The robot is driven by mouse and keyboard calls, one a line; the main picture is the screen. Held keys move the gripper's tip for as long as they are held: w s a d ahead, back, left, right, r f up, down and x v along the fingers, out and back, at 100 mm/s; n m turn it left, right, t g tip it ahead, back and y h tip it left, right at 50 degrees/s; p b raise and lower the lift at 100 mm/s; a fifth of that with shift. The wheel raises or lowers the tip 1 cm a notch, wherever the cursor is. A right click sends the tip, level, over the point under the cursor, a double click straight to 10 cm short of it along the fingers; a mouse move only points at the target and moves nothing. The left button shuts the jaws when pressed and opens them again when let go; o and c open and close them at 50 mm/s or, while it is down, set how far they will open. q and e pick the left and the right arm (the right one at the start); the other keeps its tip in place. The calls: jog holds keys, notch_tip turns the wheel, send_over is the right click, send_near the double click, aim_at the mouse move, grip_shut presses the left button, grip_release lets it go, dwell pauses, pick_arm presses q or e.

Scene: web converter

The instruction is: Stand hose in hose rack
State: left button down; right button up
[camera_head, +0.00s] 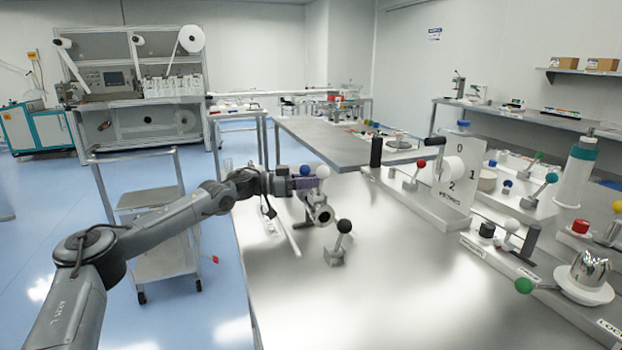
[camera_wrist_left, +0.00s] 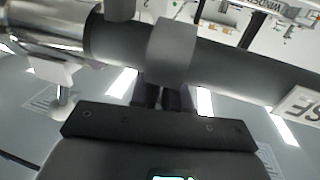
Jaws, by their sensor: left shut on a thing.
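My left gripper (camera_head: 308,193) reaches over the left part of the steel table. In the left wrist view it is shut on the hose (camera_wrist_left: 245,72), a dark grey tube lying across the jaws with a grey band at the grip. Its shiny metal end (camera_wrist_left: 45,28) is at the upper left. In the head view the hose's round metal end (camera_head: 322,214) faces the camera, tilted, and the gripper hides much of the tube. I cannot identify the hose rack with certainty. My right gripper is not in view.
A small stand with a black ball lever (camera_head: 343,227) is just right of the hose end. Blue (camera_head: 305,171) and white (camera_head: 322,171) balls show behind the gripper. Labelled lever fixtures (camera_head: 430,190) line the right side. The front middle of the table (camera_head: 390,290) is clear.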

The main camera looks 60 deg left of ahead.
pick_arm(q)
jog(key=shift+r, duration=0.1)
jog(key=c, duration=1.5)
grip_release()
jog(key=o, duration=0.4)
jog(key=shift+a, duration=0.15)
jog(key=shift+s+a+r+p, duration=0.25)
jog(key=shift+s+a+p, duration=0.25)
jog(key=shift+p, duration=0.25)
jog(key=shift+s+d+f+p, duration=0.15)
jog(key=shift+s+d+p, duration=0.05)
jog(key=shift+s+p, duration=0.35)
jog(key=shift+v, duration=0.9)
jog(key=shift+f, duration=0.1)
